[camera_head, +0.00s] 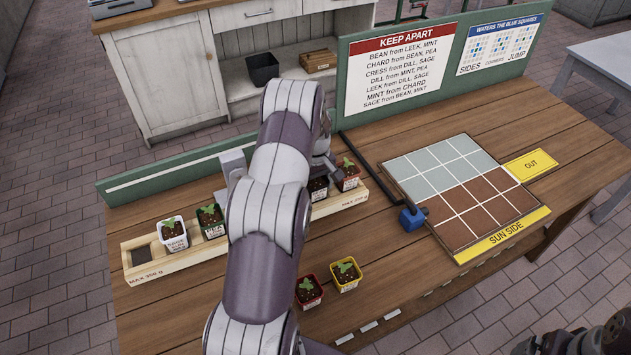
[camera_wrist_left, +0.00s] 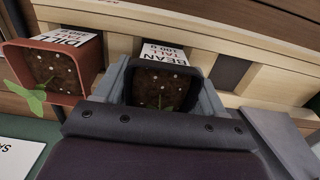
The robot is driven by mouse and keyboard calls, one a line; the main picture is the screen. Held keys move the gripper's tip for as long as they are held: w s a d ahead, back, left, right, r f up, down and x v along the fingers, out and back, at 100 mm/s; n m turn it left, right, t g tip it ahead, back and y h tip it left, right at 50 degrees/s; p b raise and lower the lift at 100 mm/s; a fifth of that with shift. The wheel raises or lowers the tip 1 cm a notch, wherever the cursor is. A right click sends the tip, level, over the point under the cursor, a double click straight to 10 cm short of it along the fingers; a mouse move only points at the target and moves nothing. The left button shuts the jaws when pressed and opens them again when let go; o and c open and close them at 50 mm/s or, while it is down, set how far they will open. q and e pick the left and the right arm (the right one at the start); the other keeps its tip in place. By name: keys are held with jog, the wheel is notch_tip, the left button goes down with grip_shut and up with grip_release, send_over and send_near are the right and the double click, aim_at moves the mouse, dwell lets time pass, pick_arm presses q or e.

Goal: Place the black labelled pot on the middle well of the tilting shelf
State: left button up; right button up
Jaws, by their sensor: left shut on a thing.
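The black labelled pot (camera_wrist_left: 160,86) holds soil and a seedling, and its white label reads BEAN, TALL, 100 g. My left gripper (camera_wrist_left: 164,90) is shut on it, one finger on each side. In the head view the black pot (camera_head: 317,189) shows just right of my left arm, beside a red pot. A dark empty well (camera_wrist_left: 229,72) shows right of the pot in the wrist view. I cannot tell whether the pot touches the shelf.
A red DILL pot (camera_wrist_left: 55,72) stands close beside the held pot. A white pot (camera_head: 173,234) and a green pot (camera_head: 211,221) stand on the shelf's left part. Red (camera_head: 308,291) and yellow (camera_head: 345,274) pots stand on the table in front. A green board (camera_head: 440,65) rises behind.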

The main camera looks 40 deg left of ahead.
pick_arm(q)
jog(key=shift+f, duration=0.1)
jog(key=o, duration=1.1)
notch_tip(320, 180, up, 11)
jog(key=shift+r+b, duration=0.1)
jog(key=shift+b, duration=0.4)
jog(key=s+d+r+m, duration=0.2)
jog(key=s+d+m, duration=0.1)
jog(key=d, duration=0.4)
jog(key=s+d+r+m, duration=0.2)
jog(key=s+d+m, duration=0.1)
jog(key=d, duration=0.4)
jog(key=shift+s+d+f+m+t, duration=0.1)
jog(key=shift+s+d+m+t, duration=0.15)
jog(key=shift+s+d+m, duration=1.55)
jog(key=shift+s+d+f+m+t, duration=0.2)
jog(key=shift+s+d+m, duration=0.25)
jog(key=shift+s+d, duration=1.5)
jog(key=shift+s+d+f+m+t, duration=0.2)
jog(key=shift+s+d+m, duration=0.8)
jog(key=shift+s, duration=1.85)
